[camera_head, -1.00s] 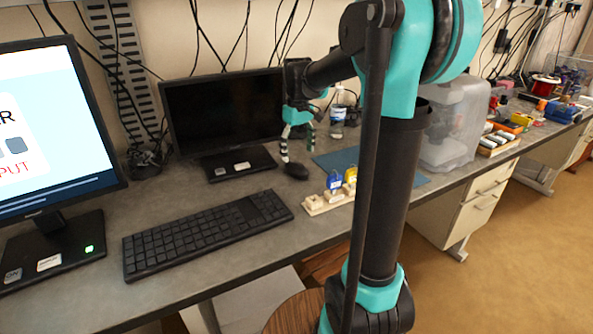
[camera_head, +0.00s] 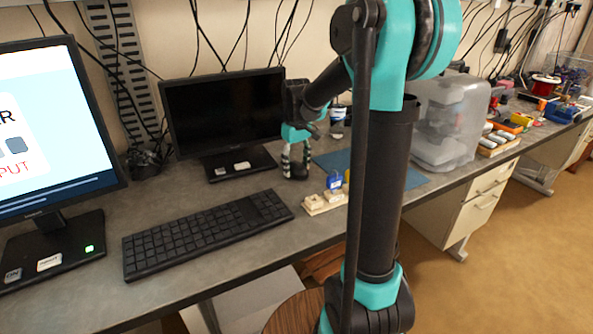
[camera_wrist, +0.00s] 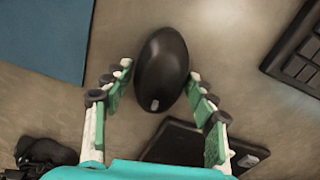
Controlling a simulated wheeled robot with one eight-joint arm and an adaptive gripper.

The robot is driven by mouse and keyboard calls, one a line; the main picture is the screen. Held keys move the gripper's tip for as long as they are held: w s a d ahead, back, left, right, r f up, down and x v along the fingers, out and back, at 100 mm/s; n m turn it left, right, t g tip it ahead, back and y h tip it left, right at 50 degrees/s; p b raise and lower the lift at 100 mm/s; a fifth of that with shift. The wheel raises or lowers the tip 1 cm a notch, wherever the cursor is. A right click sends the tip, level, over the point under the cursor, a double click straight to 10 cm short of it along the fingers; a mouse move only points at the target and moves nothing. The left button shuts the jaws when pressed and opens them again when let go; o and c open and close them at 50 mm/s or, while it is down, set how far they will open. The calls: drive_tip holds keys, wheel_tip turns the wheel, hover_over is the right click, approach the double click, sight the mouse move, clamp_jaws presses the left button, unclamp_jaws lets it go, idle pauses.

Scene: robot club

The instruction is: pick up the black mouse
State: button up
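The black mouse (camera_wrist: 161,66) lies on the grey desk. In the wrist view it sits between the tips of my gripper (camera_wrist: 160,80), whose two fingers are spread apart on either side of it. A small gap shows between the mouse and each fingertip. In the head view my gripper (camera_head: 296,168) points down at the desk in front of the dark monitor, with its fingers around the mouse (camera_head: 295,172), which is partly hidden by them.
A black keyboard (camera_head: 207,232) lies to the left of the mouse. The dark monitor (camera_head: 222,112) and its base stand close behind. A tray with a blue item (camera_head: 334,183) stands to the right, near a blue mat (camera_head: 415,179).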

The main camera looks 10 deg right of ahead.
drive_tip(key=c, duration=0.7)
drive_tip(key=shift+o, duration=0.2)
